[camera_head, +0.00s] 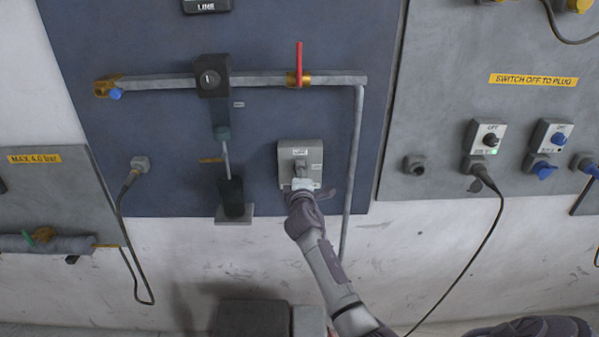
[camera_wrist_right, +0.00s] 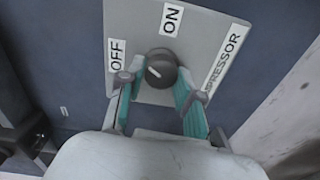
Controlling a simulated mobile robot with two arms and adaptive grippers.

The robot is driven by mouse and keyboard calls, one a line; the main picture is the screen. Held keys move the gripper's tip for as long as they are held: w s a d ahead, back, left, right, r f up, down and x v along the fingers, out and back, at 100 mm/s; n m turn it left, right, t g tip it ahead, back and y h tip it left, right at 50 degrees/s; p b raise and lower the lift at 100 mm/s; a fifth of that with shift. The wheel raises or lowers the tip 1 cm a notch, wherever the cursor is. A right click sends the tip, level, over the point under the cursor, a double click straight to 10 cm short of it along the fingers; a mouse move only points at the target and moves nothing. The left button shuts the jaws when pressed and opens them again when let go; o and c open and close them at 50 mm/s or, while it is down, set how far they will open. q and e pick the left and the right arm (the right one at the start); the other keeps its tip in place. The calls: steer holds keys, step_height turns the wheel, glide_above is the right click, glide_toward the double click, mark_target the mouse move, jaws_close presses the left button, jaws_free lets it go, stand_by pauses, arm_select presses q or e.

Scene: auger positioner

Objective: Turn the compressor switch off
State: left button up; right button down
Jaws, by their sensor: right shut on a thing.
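The compressor switch is a grey box (camera_head: 312,150) low on the dark blue panel in the head view. In the right wrist view its grey plate (camera_wrist_right: 205,35) has an OFF label at left, an ON label at the top and a partly hidden "PRESSOR" label at right. Its dark round knob (camera_wrist_right: 162,64) has a short white mark that slants between upper left and lower right. My right gripper (camera_head: 302,183) reaches up to the box from below. In the wrist view its teal-padded fingers (camera_wrist_right: 160,85) are shut on the knob, one on each side. My left gripper is not in view.
A grey pipe (camera_head: 360,140) with a red-handled valve (camera_head: 299,65) runs above and right of the switch. A regulator (camera_head: 212,77) with a hanging filter (camera_head: 231,198) is at left. The right panel holds two other switches (camera_head: 489,138) (camera_head: 553,138) and cables.

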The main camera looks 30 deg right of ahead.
steer(key=n+p, duration=0.1)
steer(key=n, duration=0.2)
steer(key=n+p, duration=0.1)
steer(key=n, duration=0.1)
steer(key=shift+d+r+n+h, duration=0.15)
steer(key=shift+n+h, duration=0.15)
steer(key=shift+n, duration=0.1)
steer(key=shift+r, duration=0.1)
stand_by(0.3)
steer(key=c, duration=1.2)
jaws_free()
steer(key=o, duration=0.3)
steer(key=shift+o, duration=0.7)
steer(key=shift+d+f, duration=0.1)
steer(key=shift+f, duration=0.15)
